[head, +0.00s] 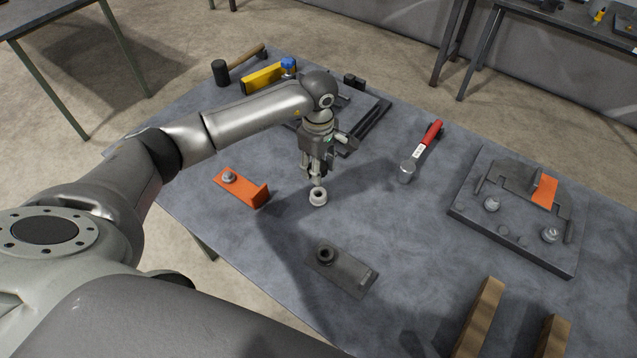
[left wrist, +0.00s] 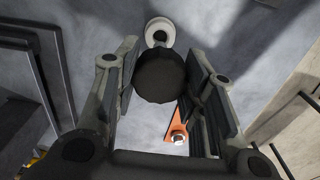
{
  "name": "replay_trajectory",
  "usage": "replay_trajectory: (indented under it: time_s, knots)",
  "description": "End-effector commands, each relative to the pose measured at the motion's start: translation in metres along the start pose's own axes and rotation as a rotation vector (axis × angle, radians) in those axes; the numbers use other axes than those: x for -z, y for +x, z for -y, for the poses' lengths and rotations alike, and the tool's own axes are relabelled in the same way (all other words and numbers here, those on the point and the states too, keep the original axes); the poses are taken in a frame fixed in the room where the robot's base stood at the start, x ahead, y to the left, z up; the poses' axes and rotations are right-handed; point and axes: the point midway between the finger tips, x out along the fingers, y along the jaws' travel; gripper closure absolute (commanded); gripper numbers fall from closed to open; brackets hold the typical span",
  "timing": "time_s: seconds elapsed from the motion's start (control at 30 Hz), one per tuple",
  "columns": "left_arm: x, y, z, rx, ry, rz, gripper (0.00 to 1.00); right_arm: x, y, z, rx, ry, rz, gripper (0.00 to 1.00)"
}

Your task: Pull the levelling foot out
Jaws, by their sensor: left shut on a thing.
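My left gripper (head: 317,178) points down over the middle of the grey table. It is shut on the levelling foot, whose dark round pad (left wrist: 160,77) shows between the fingers in the left wrist view. A short stem leads from the pad towards a pale ring-shaped socket (head: 318,197), which stands on the table just below the fingertips. The ring also shows in the left wrist view (left wrist: 160,25). I cannot tell how deep the stem sits in the ring. The fingers hide most of the foot in the head view. My right gripper is not in view.
An orange bracket (head: 240,187) lies left of the gripper, and a dark plate (head: 350,275) with a round boss lies in front. Wooden blocks (head: 478,318) stand at the front right.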

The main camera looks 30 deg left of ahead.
Motion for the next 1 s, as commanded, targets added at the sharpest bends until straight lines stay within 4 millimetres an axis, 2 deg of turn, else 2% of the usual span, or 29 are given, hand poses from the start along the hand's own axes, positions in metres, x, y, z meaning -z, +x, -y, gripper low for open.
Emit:
replay_trajectory:
  time_s: [0.63, 1.0]
  knots:
    - [0.000, -0.035, -0.001, -0.002, 0.000, 0.000, 1.00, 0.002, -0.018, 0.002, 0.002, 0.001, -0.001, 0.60]
    - [0.000, -0.037, 0.000, -0.001, 0.000, 0.000, 1.00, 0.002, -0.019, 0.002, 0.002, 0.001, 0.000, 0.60]
